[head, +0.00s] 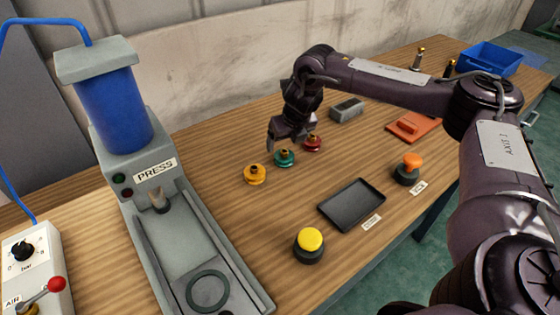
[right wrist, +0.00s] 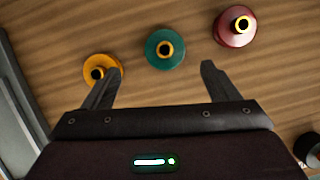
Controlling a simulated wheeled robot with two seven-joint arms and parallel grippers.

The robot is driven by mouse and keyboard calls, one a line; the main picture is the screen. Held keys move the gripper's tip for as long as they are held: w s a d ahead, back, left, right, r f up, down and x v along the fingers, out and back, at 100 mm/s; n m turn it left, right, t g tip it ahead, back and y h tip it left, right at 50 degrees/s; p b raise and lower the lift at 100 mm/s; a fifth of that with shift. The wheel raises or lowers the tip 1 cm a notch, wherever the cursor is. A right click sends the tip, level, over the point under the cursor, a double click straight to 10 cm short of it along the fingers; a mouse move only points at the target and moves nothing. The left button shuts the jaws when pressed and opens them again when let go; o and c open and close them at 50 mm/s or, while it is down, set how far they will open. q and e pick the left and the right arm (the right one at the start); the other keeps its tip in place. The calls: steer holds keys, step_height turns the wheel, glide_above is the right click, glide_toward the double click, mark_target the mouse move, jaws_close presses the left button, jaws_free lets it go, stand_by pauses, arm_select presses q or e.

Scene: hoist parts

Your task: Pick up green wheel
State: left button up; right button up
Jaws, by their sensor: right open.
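The green wheel (head: 284,159) stands on the wooden table between a yellow wheel (head: 254,174) and a red wheel (head: 313,143). Each has a brass-coloured hub on top. My right gripper (head: 289,145) is above the table close to the green wheel, its fingers pointing down. In the right wrist view, the open fingers (right wrist: 155,85) are spread and empty, and the green wheel (right wrist: 165,49) lies just beyond the gap between their tips. The left fingertip overlaps the yellow wheel (right wrist: 101,69) in that view. The red wheel (right wrist: 234,26) is past the right finger. My left gripper is not visible.
A grey press (head: 165,200) with a blue cylinder stands at the left. A black tray (head: 352,204), a yellow button (head: 310,241) and an orange button (head: 411,163) are at the front. A grey block (head: 347,109), an orange plate (head: 413,126) and a blue bin (head: 490,59) are farther right.

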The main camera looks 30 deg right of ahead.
mark_target(284, 151)
steer(key=shift+x, duration=1)
steer(key=shift+w+d+f+p, duration=0.2)
steer(key=shift+w+f+p, duration=0.1)
steer(key=shift+f+p, duration=0.3)
steer(key=x, duration=0.4)
steer(key=shift+w+d+f, duration=0.15)
steer(key=shift+d+f, duration=0.1)
steer(key=shift+f, duration=0.05)
arm_select(q)
steer(key=shift+w+d+r, duration=0.1)
steer(key=shift+w+r, duration=0.6)
arm_select(e)
steer(key=shift+r, duration=0.1)
steer(key=c, duration=1.5)
